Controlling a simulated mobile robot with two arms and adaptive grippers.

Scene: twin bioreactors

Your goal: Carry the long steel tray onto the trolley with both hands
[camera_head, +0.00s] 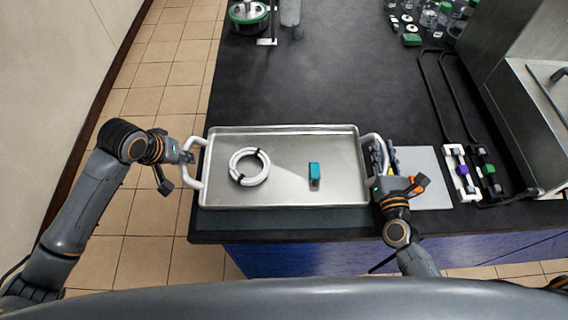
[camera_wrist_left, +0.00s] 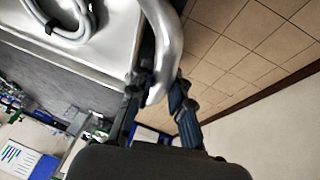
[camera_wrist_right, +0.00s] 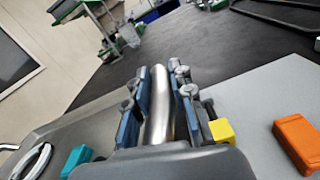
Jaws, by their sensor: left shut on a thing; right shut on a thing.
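The long steel tray (camera_head: 330,190) lies level along the front edge of the dark bench in the head view. I cannot tell whether it touches the bench top. It holds a coiled white hose (camera_head: 236,177) and a teal block (camera_head: 314,171). My left gripper (camera_head: 188,157) is shut on the tray's left handle (camera_head: 192,182), seen close in the left wrist view (camera_wrist_left: 166,45). My right gripper (camera_head: 380,160) is shut on the right handle, a curved steel bar (camera_wrist_right: 158,105) between its fingers in the right wrist view. I do not make out the trolley.
A grey plate (camera_head: 430,190) lies right of the tray, with an orange block (camera_wrist_right: 299,140) beside my right gripper. Black and white holders (camera_head: 462,175) and a steel sink (camera_head: 535,105) stand further right.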

